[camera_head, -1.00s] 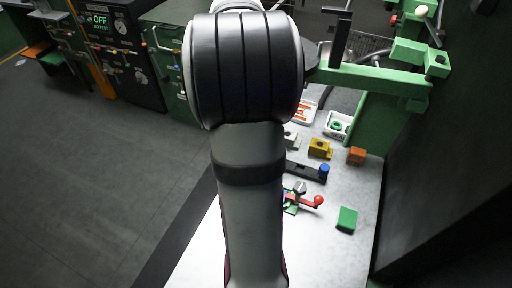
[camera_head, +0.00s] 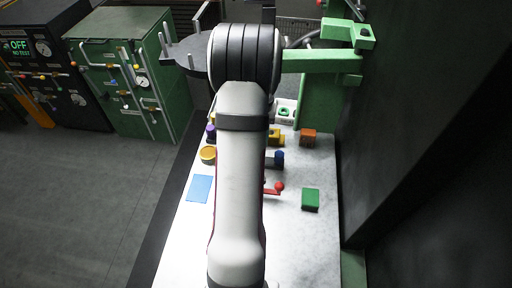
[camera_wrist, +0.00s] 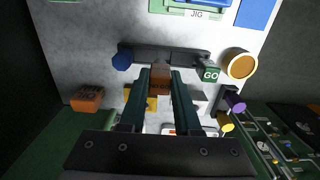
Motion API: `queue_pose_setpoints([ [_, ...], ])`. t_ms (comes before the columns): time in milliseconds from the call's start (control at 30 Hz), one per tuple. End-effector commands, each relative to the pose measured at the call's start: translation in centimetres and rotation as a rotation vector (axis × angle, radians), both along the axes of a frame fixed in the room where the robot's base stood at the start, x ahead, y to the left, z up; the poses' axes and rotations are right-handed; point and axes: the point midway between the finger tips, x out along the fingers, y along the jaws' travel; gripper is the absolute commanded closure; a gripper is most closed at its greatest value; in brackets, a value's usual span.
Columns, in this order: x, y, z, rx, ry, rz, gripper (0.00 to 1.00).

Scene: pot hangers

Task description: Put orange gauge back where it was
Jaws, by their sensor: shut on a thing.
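In the wrist view, my gripper (camera_wrist: 160,88) has its two dark green fingers closed on the orange gauge (camera_wrist: 160,80), a small brown-orange block with dark, unreadable lettering. The gauge appears in front of a dark bar (camera_wrist: 178,54) with a blue knob (camera_wrist: 122,61) at its left end. A green gauge marked GO (camera_wrist: 208,72) is at the bar's right end. I cannot tell whether the held gauge touches the bar. In the head view, my arm hides the gripper and the gauge; the blue knob (camera_head: 279,157) shows beside the arm.
A separate orange block (camera_wrist: 87,98) lies on the pale table, also in the head view (camera_head: 308,137). A yellow block (camera_wrist: 151,103) is partly behind the fingers. A gold round piece (camera_wrist: 240,65), a purple knob (camera_wrist: 235,103) and a JIG label (camera_wrist: 196,14) are nearby. A green block (camera_head: 310,199) sits front right.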

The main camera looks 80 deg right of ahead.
Motion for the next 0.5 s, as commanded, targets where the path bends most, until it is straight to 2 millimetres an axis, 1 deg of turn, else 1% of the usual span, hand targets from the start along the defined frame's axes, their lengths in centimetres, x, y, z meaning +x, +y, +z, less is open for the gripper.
queue_pose_setpoints([
  [67, 0.7, -0.3, -0.6, 0.000, 0.000, 0.001, 1.00],
  [100, 0.8, -0.3, -1.3, 0.003, 0.000, 0.001, 1.00],
  [200, 0.9, -0.3, -3.4, 0.004, 0.000, -0.002, 1.00],
  [267, 0.8, -0.3, -4.2, 0.003, 0.000, 0.000, 1.00],
  [333, 0.8, -0.4, -4.6, 0.000, 0.000, 0.000, 1.00],
  [500, 0.8, -0.4, -4.5, -0.001, 0.000, 0.000, 1.00],
])
